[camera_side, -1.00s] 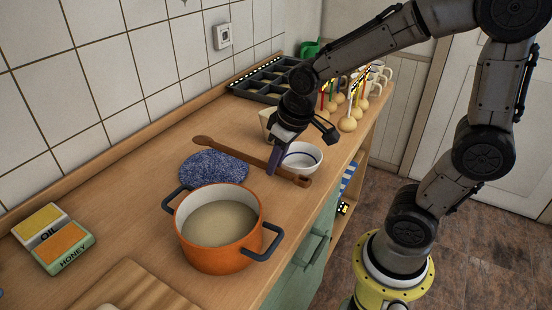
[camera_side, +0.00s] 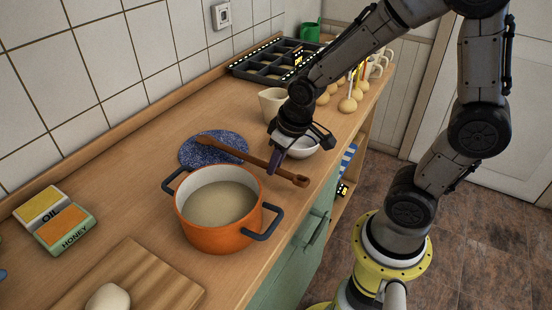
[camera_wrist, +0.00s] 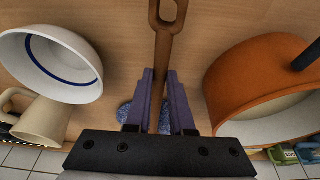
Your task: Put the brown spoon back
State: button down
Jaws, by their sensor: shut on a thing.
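The brown spoon (camera_side: 255,161) is long and wooden, with a slot in its handle end. In the side view its broad end lies over the blue mat (camera_side: 187,152) and its slotted end points to the counter's front edge. My gripper (camera_side: 275,170) is shut on the spoon's handle. In the wrist view the spoon (camera_wrist: 164,45) runs between the two purple fingers (camera_wrist: 160,100), slotted end at the top. Its broad end is hidden there. I cannot tell how far the spoon is above the counter.
The orange pot (camera_side: 205,238) of pale liquid stands close by in front. A white bowl (camera_side: 303,150) and a cream jug (camera_side: 270,104) stand behind my gripper. A cutting board (camera_side: 140,285), boxes (camera_side: 65,230) and a dark tray (camera_side: 243,71) are farther off.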

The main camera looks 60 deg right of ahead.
jog(key=shift+f, duration=0.65)
dwell(0.6)
jog(key=c, duration=0.7)
grip_release()
jog(key=shift+r, duration=0.1)
jog(key=v, duration=1.3)
jog(key=shift+s+r, duration=0.2)
jog(key=shift+r, duration=0.1)
jog(key=s+t, duration=0.2)
jog(key=s, duration=0.7)
jog(key=shift+a+r, duration=0.45)
jog(key=shift+r, duration=0.05)
